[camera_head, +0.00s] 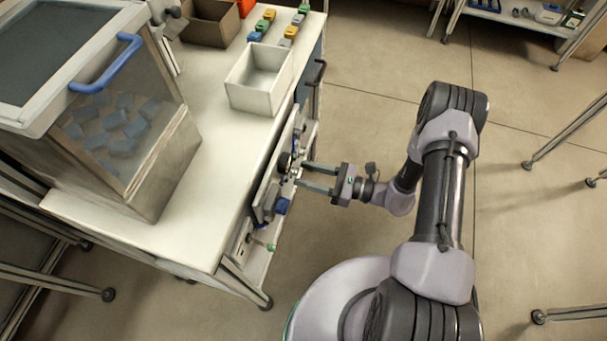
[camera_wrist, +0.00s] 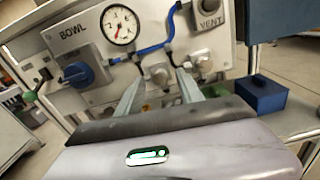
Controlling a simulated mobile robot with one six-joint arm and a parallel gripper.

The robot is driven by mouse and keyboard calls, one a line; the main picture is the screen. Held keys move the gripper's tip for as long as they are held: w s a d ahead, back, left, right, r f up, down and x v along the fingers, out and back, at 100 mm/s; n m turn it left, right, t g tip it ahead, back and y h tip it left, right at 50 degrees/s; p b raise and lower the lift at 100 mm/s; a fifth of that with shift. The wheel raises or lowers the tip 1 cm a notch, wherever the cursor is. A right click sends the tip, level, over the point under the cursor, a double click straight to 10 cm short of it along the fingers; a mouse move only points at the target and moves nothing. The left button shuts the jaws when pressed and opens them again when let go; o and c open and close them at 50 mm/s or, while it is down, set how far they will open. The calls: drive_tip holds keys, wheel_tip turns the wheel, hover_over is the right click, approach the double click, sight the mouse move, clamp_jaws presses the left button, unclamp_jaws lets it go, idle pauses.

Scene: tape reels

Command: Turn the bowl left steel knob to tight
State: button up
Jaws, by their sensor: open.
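The panel (camera_wrist: 110,70) marked BOWL and VENT fills the wrist view. A small steel knob (camera_wrist: 158,74) sits low in its middle, under the gauge, and a second steel knob (camera_wrist: 203,63) sits to its right. My gripper (camera_wrist: 160,80) is open, its two fingers pointing at the panel on either side of the left steel knob. I cannot tell whether they touch it. In the head view my gripper (camera_head: 303,178) reaches left to the panel on the bench side. The knobs are too small to make out there.
A blue knob (camera_wrist: 76,73) is under the BOWL label, and a round gauge (camera_wrist: 119,24) and blue tube are above. A blue box (camera_wrist: 263,94) is at right. The bench (camera_head: 185,215) carries a white bin (camera_head: 260,78) and a clear-sided container (camera_head: 135,150).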

drive_tip(key=shift+w+a, duration=0.25)
drive_tip(key=shift+a, duration=0.3)
drive_tip(key=shift+c, duration=0.2)
clamp_jaws()
drive_tip(key=m, duration=0.9)
drive_tip(key=shift+m+p, duration=0.3)
drive_tip(key=shift+m, duration=0.3)
